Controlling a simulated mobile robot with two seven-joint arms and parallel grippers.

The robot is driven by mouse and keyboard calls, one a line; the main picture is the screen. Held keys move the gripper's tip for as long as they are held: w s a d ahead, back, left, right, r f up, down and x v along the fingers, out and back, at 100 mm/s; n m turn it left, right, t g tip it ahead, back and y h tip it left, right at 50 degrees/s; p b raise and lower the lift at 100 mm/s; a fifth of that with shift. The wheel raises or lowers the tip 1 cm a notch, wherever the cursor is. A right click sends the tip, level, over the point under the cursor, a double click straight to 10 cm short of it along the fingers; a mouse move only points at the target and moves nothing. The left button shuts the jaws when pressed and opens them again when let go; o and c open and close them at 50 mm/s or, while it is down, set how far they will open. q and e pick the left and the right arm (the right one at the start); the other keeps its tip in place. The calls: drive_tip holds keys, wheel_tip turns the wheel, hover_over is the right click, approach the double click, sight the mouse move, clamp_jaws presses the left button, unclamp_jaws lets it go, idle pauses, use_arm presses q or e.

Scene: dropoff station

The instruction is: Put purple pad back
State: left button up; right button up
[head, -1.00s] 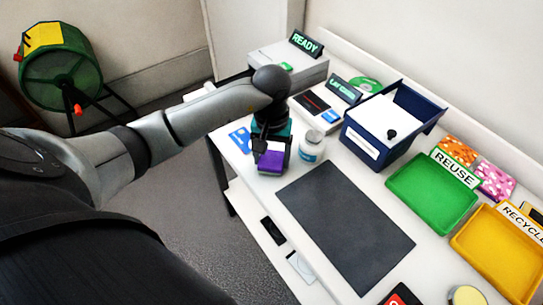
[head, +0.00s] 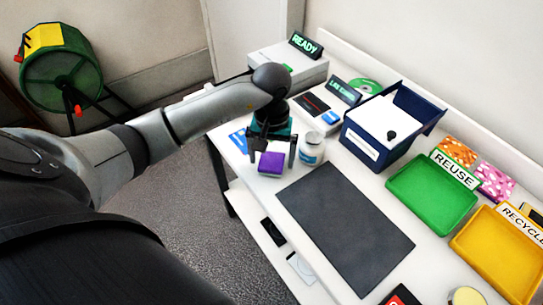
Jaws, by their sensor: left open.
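The purple pad (head: 271,163) is a small purple block with a pale lower edge. It rests on the white table near its left edge, left of a small white jar. My left gripper (head: 272,158) is open just above and behind the pad, with one finger on either side. A clear gap shows between the fingers and the pad. A teal thing (head: 291,127) shows behind the gripper and is partly hidden by it. My right gripper is not in view.
The white jar (head: 312,150) stands close to the right finger. A dark mat (head: 345,225) lies bare in front. A navy box (head: 388,130), a green tray (head: 432,197) and a yellow tray (head: 500,250) stand to the right. A blue card (head: 239,140) lies left.

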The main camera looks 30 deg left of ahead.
sight(271, 161)
use_arm(q)
wheel_tip(271, 161, up, 11)
drive_tip(key=shift+r+p, duration=0.2)
drive_tip(key=shift+p, duration=0.1)
idle(0.4)
